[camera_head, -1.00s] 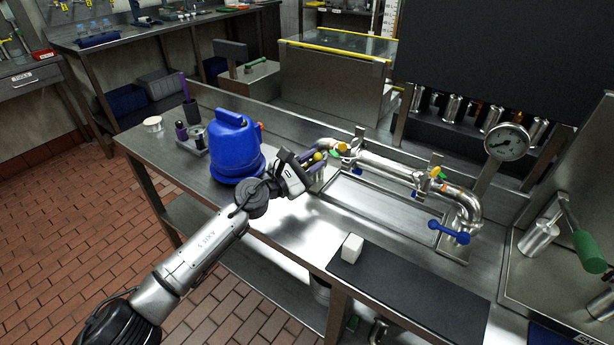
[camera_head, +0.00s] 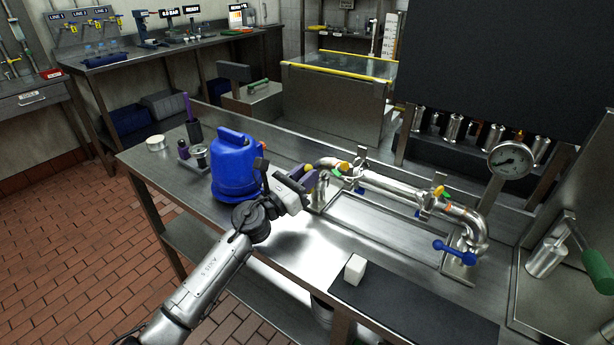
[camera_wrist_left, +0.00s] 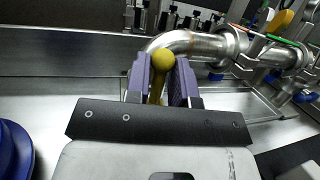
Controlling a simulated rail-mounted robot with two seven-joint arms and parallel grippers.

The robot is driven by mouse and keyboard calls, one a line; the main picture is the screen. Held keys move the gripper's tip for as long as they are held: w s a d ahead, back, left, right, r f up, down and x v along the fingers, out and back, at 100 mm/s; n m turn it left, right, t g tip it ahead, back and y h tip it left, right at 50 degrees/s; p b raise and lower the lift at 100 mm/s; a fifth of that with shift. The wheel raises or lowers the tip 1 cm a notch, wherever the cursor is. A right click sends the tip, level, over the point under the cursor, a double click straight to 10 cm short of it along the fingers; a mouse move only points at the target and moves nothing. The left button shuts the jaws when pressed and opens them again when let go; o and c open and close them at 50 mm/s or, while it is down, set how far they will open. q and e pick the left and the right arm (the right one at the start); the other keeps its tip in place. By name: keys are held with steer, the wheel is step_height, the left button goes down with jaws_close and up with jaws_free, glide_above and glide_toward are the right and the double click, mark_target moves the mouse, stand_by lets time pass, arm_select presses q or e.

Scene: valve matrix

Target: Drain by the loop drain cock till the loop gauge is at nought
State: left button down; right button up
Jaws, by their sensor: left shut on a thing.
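My left gripper (camera_head: 312,180) is at the left end of a steel pipe loop (camera_head: 395,186) on the bench. In the left wrist view its purple jaws (camera_wrist_left: 162,85) are shut on a yellow ball-ended handle (camera_wrist_left: 163,62), which stands up between them. I cannot see the body below this handle, nor tell for sure whether it is the drain cock. The round loop gauge (camera_head: 510,159) stands behind the loop's right end. Its dark needle appears to point lower left, but the figures are too small to read. My right gripper is not in view.
A blue jug (camera_head: 236,172) stands just left of my gripper. A blue lever (camera_head: 453,247) sits at the loop's right end. The bench left of the mat is clear.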

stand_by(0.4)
arm_select(q)
steer(key=c, duration=1.2)
jaws_free()
steer(key=shift+a, duration=0.1)
steer(key=shift+o, duration=0.2)
steer(key=p+v, duration=0.3)
steer(key=v, duration=0.9)
steer(key=shift+s+a, duration=0.2)
steer(key=shift+s+a+f+p, duration=0.2)
steer(key=shift+s+a+p, duration=0.1)
steer(key=shift+s+a, duration=0.15)
steer(key=shift+n, duration=0.3)
